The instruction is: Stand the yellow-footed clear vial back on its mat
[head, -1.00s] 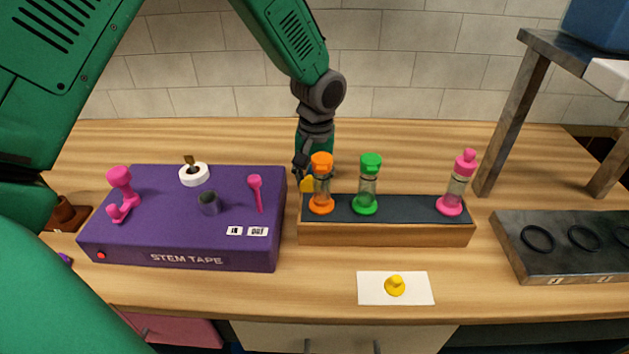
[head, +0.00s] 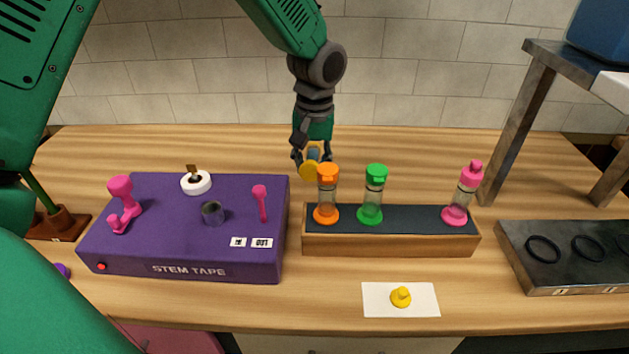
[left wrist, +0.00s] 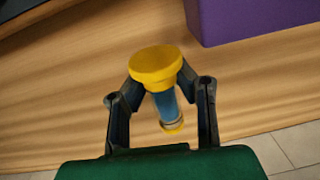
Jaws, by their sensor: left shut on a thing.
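My left gripper (head: 311,158) is shut on the yellow-footed clear vial (head: 312,169), behind and above the left end of the wooden rack. In the left wrist view the gripper (left wrist: 162,100) has its fingers either side of the vial's bluish clear tube (left wrist: 165,103). Its wide yellow foot (left wrist: 155,66) and a smaller yellow end (left wrist: 172,126) show; the vial looks tilted in the head view. A white mat (head: 425,308) lies at the table's front with a small yellow knobbed piece (head: 401,297) on it. My right gripper is not in view.
The wooden rack (head: 390,244) holds an orange vial (head: 327,195), a green vial (head: 373,195) and a pink vial (head: 463,195). A purple stem tape box (head: 180,245) stands left. A dark tray with rings (head: 565,272) and a metal shelf frame (head: 517,125) stand right.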

